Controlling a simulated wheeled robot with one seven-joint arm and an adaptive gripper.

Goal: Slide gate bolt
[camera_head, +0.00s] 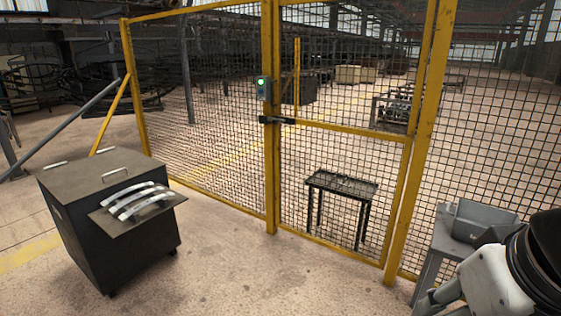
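The gate (343,128) is a yellow-framed wire mesh panel in the middle of the view and looks closed. A dark bolt (276,120) lies level across the gate's left edge and the yellow post, at about mid-height. The bolt is small here, and I cannot tell how far it is slid. My white and black arm is at the lower right corner, well away from the bolt. Grey parts at its left end may be my gripper, but the fingers cannot be made out.
A grey box with a green light (263,88) is on the post above the bolt. A black wheeled cabinet (118,225) with curved metal pieces on its shelf stands left. A grey bin (480,220) on a stand is right. Floor before the gate is clear; a small table (342,184) stands behind.

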